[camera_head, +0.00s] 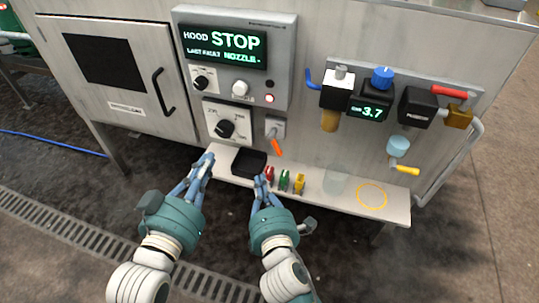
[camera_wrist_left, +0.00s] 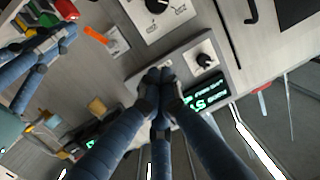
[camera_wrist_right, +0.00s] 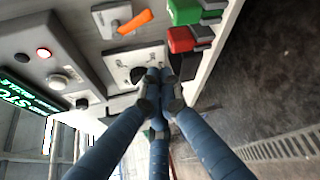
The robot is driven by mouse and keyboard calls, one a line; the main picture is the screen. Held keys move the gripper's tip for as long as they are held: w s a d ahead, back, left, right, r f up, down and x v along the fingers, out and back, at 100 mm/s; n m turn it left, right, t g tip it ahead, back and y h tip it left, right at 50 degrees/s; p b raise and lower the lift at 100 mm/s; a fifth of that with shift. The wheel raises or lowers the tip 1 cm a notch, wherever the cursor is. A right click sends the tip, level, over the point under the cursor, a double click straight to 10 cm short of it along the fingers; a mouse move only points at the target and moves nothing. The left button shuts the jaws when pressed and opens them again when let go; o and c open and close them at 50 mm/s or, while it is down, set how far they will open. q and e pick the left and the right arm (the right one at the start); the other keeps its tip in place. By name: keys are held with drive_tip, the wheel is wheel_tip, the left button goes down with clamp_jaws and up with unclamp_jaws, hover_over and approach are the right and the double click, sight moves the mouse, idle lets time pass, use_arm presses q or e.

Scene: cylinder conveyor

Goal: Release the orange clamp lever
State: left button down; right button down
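The orange clamp lever (camera_head: 277,147) sits on a small grey mount (camera_head: 274,126) on the cabinet front, pointing down and slightly right. It also shows in the left wrist view (camera_wrist_left: 95,35) and in the right wrist view (camera_wrist_right: 134,22). My left gripper (camera_head: 208,158) is at the shelf's left end, below and left of the lever, fingertips together and empty. My right gripper (camera_head: 262,181) is below the lever at the shelf's front edge, fingertips together with nothing seen between them. Neither gripper touches the lever.
A black tray (camera_head: 249,162) and red (camera_head: 269,174), green (camera_head: 284,180) and yellow (camera_head: 299,184) pieces stand on the shelf (camera_head: 330,206). A black knob (camera_head: 226,128) is left of the lever. A valve assembly (camera_head: 385,100) is at the right. The shelf's right part is mostly clear.

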drive_tip(key=shift+w, duration=0.1)
